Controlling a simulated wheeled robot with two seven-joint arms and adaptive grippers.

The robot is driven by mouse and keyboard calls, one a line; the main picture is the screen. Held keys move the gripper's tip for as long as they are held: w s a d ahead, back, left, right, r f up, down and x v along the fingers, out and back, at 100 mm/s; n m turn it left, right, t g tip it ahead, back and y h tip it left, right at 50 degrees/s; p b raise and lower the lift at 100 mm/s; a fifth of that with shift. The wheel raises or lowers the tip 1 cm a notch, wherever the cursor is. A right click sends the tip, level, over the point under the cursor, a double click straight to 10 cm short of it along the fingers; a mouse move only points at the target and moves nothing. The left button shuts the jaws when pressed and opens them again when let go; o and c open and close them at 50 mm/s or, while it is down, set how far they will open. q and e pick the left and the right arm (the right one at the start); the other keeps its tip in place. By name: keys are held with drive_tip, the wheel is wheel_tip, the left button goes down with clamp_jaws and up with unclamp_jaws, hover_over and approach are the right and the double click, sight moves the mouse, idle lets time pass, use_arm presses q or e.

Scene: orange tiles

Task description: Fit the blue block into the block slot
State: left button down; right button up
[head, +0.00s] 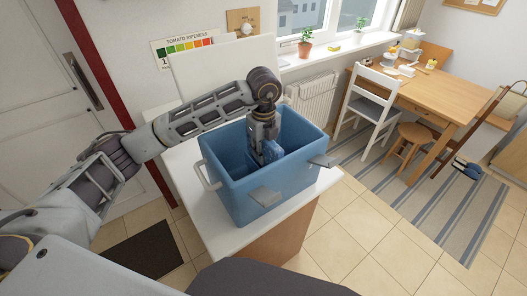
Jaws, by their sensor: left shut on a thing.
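My left gripper (265,157) points down into a blue open-topped bin (268,185) on a white-topped counter. It is shut on a blue thing (272,151), which looks like the blue block, inside the bin's walls. The fingers and the bin's similar colour hide much of its shape, and I cannot tell whether it touches the bin's floor. I cannot make out a block slot. My right gripper is not in view.
A narrow strip of white counter (188,172) is bare. A white chair (371,100), stool (407,142) and wooden table (440,92) stand at right.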

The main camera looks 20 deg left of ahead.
use_arm(q)
drive_tip(key=shift+f+b, duration=0.3)
drive_tip(key=shift+f, duration=0.1)
drive_tip(key=shift+f+b, duration=0.55)
drive_tip(key=shift+f, duration=0.25)
idle(0.5)
drive_tip(key=shift+f+b, duration=0.65)
drive_tip(key=shift+f, duration=0.25)
idle(0.4)
drive_tip(key=c, duration=1.2)
unclamp_jaws()
drive_tip(key=shift+o, duration=0.2)
drive_tip(key=shift+r, duration=6)
drive_tip(key=shift+r, duration=0.15)
